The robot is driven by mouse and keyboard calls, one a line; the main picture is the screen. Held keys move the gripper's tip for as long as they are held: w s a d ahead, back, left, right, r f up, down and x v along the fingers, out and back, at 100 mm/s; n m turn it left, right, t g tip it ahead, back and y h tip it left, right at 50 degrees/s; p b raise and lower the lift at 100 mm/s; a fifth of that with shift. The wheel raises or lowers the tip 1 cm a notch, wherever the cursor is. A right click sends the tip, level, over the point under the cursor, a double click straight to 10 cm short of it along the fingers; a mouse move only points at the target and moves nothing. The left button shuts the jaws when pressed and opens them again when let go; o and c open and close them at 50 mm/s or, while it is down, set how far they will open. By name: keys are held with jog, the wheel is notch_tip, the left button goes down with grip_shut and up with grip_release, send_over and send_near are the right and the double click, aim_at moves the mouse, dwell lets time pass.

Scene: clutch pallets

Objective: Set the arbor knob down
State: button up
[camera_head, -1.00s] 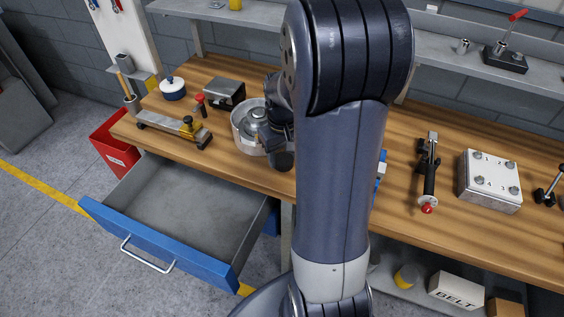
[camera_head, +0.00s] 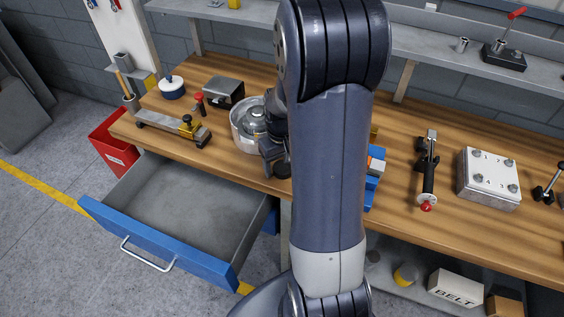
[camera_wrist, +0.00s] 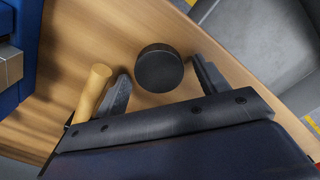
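The arbor knob, a black round piece, shows in the wrist view (camera_wrist: 159,68) between the two fingers of my gripper (camera_wrist: 162,84). A narrow gap shows on each side of it, so the fingers look open around it. The wooden bench top lies beneath it; whether the knob touches the wood is hard to tell. In the head view the knob (camera_head: 282,171) is a dark shape near the bench's front edge, below my gripper (camera_head: 272,150), which my arm partly hides.
A tan cylinder (camera_wrist: 92,93) stands close beside the left finger. A blue object (camera_head: 372,185) is right of my arm. A round metal housing (camera_head: 240,133) is left of my gripper. The open drawer (camera_head: 180,215) lies in front of the bench (camera_head: 225,165).

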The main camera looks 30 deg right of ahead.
aim_at(282, 166)
jog(key=shift+r, duration=0.15)
notch_tip(282, 166, up, 12)
dwell(0.6)
jog(key=shift+c, duration=0.2)
dwell(1.1)
